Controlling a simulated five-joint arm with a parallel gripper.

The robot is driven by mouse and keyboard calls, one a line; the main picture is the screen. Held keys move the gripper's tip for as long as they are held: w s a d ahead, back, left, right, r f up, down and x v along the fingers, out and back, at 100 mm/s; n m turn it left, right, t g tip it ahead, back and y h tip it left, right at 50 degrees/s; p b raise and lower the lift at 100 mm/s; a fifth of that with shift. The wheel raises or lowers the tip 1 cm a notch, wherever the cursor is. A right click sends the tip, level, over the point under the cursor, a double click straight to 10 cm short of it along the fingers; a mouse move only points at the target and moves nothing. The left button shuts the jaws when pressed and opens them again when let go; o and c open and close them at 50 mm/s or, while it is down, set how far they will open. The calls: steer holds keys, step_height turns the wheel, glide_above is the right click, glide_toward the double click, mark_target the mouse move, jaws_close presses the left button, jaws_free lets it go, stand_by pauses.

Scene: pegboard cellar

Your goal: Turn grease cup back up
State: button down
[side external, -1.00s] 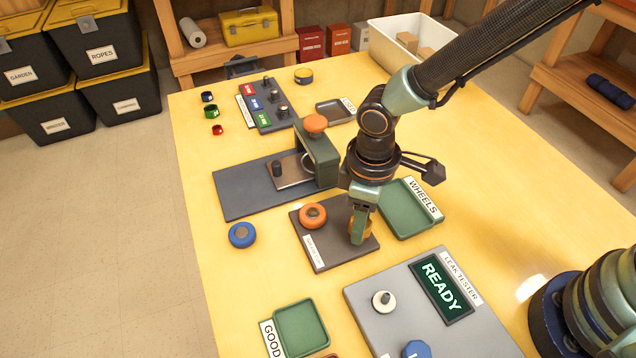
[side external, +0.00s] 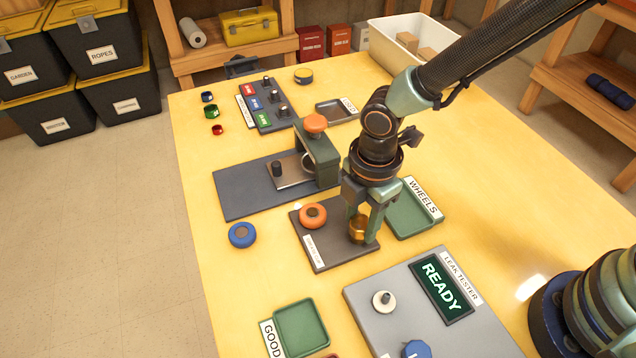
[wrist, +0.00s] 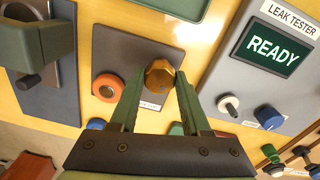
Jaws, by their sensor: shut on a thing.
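The brass-coloured grease cup (side external: 357,229) is at the right side of a brown plate (side external: 330,258). My gripper (side external: 359,216) points down with its two fingers shut on the cup from either side. In the wrist view the cup (wrist: 160,77) shows a faceted brass body between the fingertips of my gripper (wrist: 157,88). I cannot tell whether the cup touches the plate. An orange round knob-like part (side external: 312,215) sits on the same plate, left of the cup.
A green WHEELS tray (side external: 413,222) lies close on the right. The grey leak tester (side external: 375,310), reading READY, is in front. A press-like fixture (side external: 318,158) with an orange knob stands behind. A blue round part (side external: 242,235) lies left on the yellow table.

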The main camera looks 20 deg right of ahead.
mark_target(363, 222)
steer(key=n, duration=0.5)
steer(key=shift+n, duration=0.3)
steer(key=shift+w+n, duration=0.1)
steer(key=shift+n, duration=2.1)
steer(key=shift+c, duration=1.8)
jaws_free()
steer(key=shift+r, duration=0.1)
step_height(363, 222, up, 12)
steer(key=shift+d, duration=0.15)
